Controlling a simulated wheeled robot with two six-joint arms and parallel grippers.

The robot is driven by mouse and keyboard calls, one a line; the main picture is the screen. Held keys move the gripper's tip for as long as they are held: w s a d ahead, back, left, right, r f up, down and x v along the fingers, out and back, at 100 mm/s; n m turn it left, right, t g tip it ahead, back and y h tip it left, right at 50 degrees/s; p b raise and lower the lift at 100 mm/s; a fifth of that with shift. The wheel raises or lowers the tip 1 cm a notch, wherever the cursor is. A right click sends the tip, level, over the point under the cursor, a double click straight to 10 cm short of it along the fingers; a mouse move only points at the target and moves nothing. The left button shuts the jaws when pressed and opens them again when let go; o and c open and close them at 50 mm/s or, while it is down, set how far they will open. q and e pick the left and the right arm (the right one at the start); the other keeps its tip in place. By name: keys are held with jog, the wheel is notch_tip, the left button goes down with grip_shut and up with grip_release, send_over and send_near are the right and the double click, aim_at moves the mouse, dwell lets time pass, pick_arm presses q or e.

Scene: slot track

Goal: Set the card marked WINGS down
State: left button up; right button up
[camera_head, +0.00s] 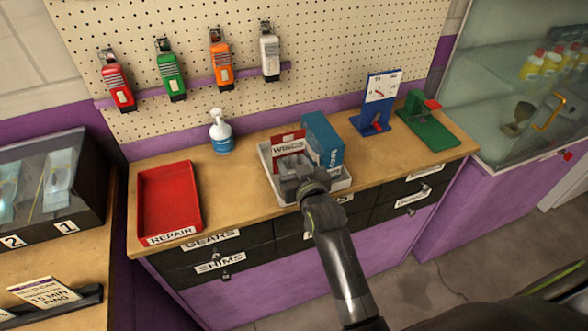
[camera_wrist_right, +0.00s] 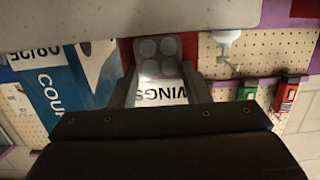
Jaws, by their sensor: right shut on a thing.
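The card marked WINGS (camera_head: 288,142) is red with a white label and stands about upright at the left part of a white tray (camera_head: 340,185). My right gripper (camera_head: 291,168) is shut on this card from the front and hides its lower part. In the right wrist view the card (camera_wrist_right: 162,93) shows between the fingers (camera_wrist_right: 160,84), with a clear blister of round shapes and the WINGS label upside down. I cannot tell whether its lower edge touches the tray floor. My left gripper is not in view.
A blue box (camera_head: 325,140) stands in the tray close right of the card. A red REPAIR tray (camera_head: 168,200) and a spray bottle (camera_head: 220,133) are to the left. A blue stand (camera_head: 376,105) and a green stand (camera_head: 428,120) are to the right. The bench between the trays is clear.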

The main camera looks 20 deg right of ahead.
jog(key=shift+f, duration=1.15)
jog(key=shift+f, duration=0.1)
jog(key=shift+f, duration=0.1)
jog(key=o, duration=0.9)
jog(key=shift+r, duration=0.25)
